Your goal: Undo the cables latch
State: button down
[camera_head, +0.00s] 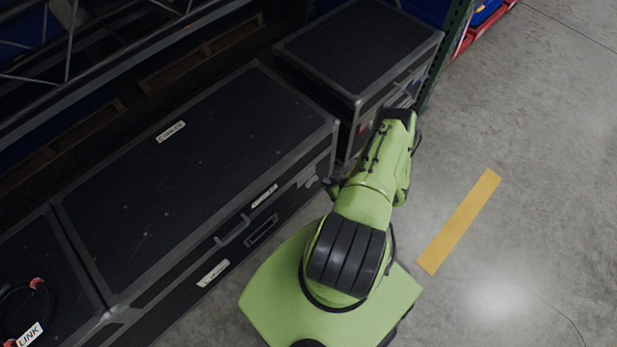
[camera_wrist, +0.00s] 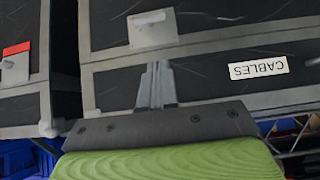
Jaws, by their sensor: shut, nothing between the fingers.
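The cables case is a long black case with grey metal edges, its lid (camera_head: 200,165) shut. Its CABLES label (camera_wrist: 258,68) appears upside down in the wrist view. A silver latch (camera_wrist: 152,28) sits on the case front near the seam, and it shows at the right end of the front in the head view (camera_head: 307,177). My gripper (camera_wrist: 155,68) is shut and empty, its fingertips just below the latch in the wrist picture. Whether they touch the case cannot be told. My arm largely hides the gripper in the head view.
Another black case (camera_head: 365,45) stands beyond the right end, with a red label (camera_wrist: 16,49) and its own latch. A third case with a coiled cable (camera_head: 25,305) lies at the lower left. Rack beams run behind. Open floor (camera_head: 530,190) with a yellow strip lies right.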

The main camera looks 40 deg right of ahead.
jog(key=b, duration=0.4)
send_over(308, 184)
jog(key=s, duration=0.3)
notch_tip(308, 184, down, 7)
notch_tip(308, 184, down, 3)
jog(key=shift+d+f+b, duration=0.15)
jog(key=shift+b, duration=0.75)
jog(key=shift+w, duration=0.15)
jog(key=shift+h, duration=0.3)
jog(key=shift+f, duration=0.1)
